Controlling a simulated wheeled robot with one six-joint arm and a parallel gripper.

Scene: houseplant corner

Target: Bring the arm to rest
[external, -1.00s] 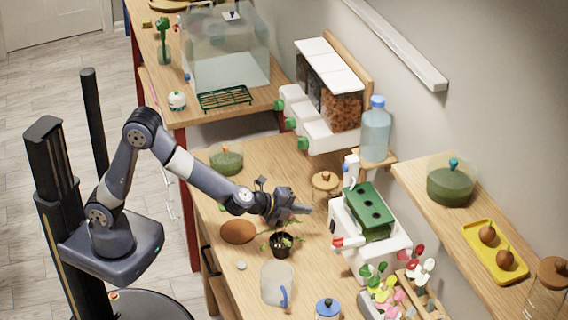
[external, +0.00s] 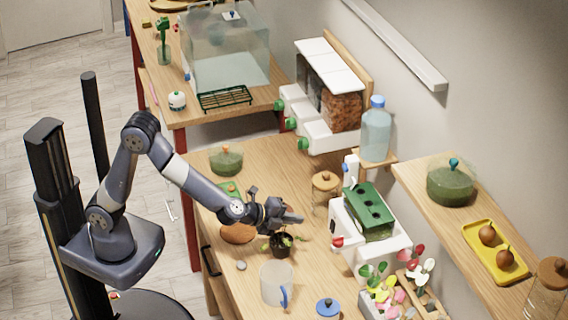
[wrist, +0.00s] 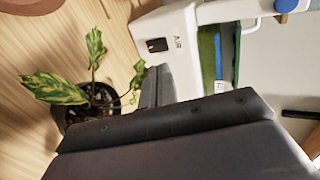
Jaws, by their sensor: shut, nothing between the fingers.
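My gripper (external: 292,215) is shut and empty. In the external view it hovers above the wooden bench, just above and behind a small black pot with a leafy plant (external: 281,244). My arm reaches out from its column at the left. In the wrist view my gripper's dark fingers (wrist: 158,86) point away from the camera. The potted plant (wrist: 88,100) shows left of them, apart from the fingers, with variegated green leaves. Part of the pot is hidden behind my gripper.
A white device with a green top (external: 370,225) stands right of my gripper. A clear pitcher (external: 277,284) is in front of the plant. A lidded jar (external: 325,190) stands behind. The air above the bench's left part is free.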

